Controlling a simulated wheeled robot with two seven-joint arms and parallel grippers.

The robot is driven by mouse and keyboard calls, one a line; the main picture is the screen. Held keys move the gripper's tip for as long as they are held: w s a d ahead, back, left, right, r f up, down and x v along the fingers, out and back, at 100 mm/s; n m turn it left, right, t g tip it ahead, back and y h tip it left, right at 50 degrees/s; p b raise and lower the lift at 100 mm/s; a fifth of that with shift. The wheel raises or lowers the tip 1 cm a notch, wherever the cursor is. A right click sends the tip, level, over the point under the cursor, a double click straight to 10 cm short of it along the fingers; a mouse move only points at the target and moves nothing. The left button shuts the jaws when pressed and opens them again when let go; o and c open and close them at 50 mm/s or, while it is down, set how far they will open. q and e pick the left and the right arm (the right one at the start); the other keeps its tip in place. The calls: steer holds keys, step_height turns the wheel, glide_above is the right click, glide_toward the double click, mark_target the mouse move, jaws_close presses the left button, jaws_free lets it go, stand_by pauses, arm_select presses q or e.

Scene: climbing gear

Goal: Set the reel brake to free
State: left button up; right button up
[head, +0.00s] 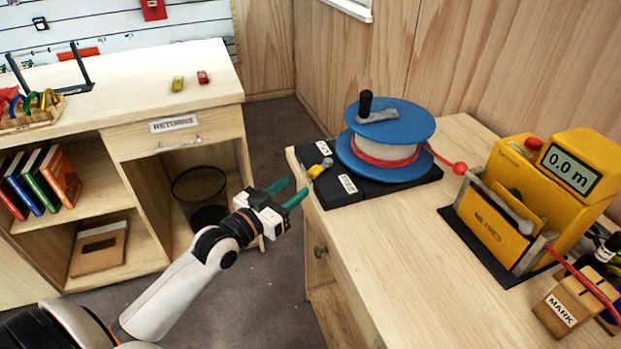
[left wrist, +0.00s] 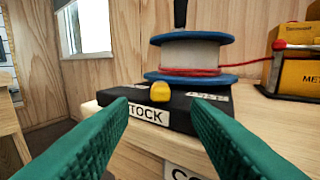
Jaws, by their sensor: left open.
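The rope reel (head: 390,140) has blue flanges and red rope and stands on a black base (head: 400,183) on the right bench. A short brake lever with a yellow knob (head: 317,171) sits at the base's left end, between two white labels. The knob also shows in the left wrist view (left wrist: 160,91), just above a label whose visible letters read "TOCK". The other label is too small to read. My left gripper (head: 287,192) is open and empty, with green fingers pointing at the knob, short of it and apart from it. My right gripper is not in view.
A yellow meter (head: 545,190) reading 0.0 m stands right of the reel, with red rope nearby. A wooden block marked MARK (head: 562,310) is at the front right. The bench's left edge (head: 318,228) is close to my left gripper. A RETURNS counter (head: 120,110) stands at left.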

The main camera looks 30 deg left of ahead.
mark_target(314, 175)
arm_select(q)
steer(key=w, duration=0.3)
steer(key=w+d+b, duration=0.1)
steer(key=w, duration=0.2)
steer(key=shift+w+d+b, duration=0.2)
steer(key=shift+w+b, duration=0.1)
steer(key=shift+w, duration=0.1)
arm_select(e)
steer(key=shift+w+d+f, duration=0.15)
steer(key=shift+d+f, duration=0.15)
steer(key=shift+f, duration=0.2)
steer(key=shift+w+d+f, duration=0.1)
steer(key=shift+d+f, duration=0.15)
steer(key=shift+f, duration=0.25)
arm_select(q)
jaws_close()
steer(key=n+y+p, duration=0.1)
steer(key=p, duration=0.1)
steer(key=d+n+y+p, duration=0.1)
steer(key=p, duration=0.1)
steer(key=shift+s+r+y+p, duration=0.1)
steer(key=shift+r+y+p, duration=0.25)
steer(key=shift+y, duration=0.05)
steer(key=shift+d+f+n+y+p, duration=0.3)
steer(key=shift+n+y+p, duration=0.3)
steer(key=shift+y, duration=0.3)
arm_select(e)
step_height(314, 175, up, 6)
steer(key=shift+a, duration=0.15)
